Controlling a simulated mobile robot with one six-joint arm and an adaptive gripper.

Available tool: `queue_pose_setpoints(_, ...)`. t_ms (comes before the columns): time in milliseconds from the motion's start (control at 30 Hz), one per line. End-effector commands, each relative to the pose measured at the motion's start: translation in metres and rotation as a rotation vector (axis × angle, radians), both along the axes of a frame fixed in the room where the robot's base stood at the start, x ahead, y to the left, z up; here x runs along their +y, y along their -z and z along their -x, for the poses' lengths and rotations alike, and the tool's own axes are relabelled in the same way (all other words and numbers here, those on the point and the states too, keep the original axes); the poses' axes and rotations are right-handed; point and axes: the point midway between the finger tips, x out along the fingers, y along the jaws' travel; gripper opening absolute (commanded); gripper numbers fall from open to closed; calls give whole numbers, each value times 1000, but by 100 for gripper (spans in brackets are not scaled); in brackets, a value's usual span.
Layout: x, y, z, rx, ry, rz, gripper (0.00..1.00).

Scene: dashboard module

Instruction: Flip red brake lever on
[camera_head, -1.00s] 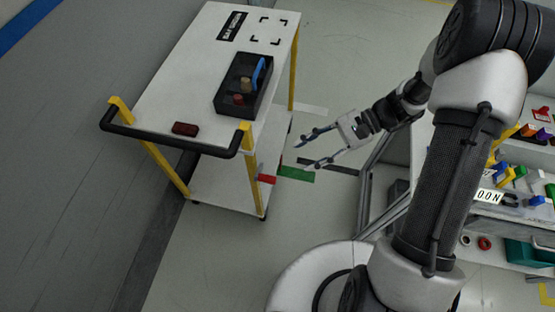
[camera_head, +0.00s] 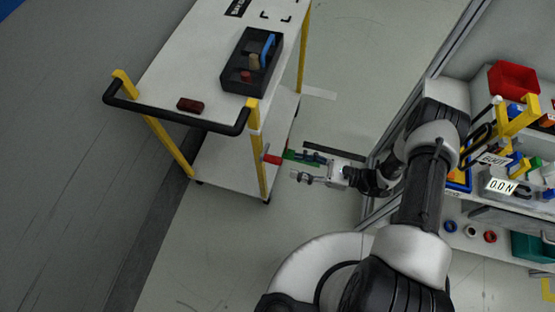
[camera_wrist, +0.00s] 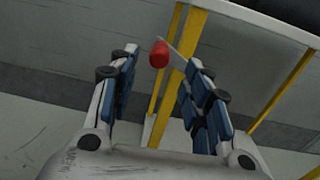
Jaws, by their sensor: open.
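The red brake lever (camera_head: 272,159) sticks out from the cart's near right yellow leg, low down, in the head view. In the wrist view the red lever end (camera_wrist: 159,54) shows between and beyond my fingertips, with a thin pale rod beside it. My gripper (camera_head: 301,168) is open and points left toward the lever, with its fingertips a short way to the right of it. In the wrist view my gripper (camera_wrist: 157,68) has blue-padded fingers standing apart, with nothing held between them. I see no contact with the lever.
The white cart (camera_head: 190,60) has yellow legs and a black handle (camera_head: 170,118). A shelf unit with colored parts (camera_head: 490,175) stands at right. Floor is clear between.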

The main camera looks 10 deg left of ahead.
Motion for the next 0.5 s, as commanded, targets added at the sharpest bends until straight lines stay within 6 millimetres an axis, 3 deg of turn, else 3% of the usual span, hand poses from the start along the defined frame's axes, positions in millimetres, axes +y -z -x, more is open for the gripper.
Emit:
queue_pose_setpoints(200, 45, 1, 0, 1, -6, 0, 44)
queue_pose_setpoints(500, 76, 0, -2, 0, -2, 1, 44)
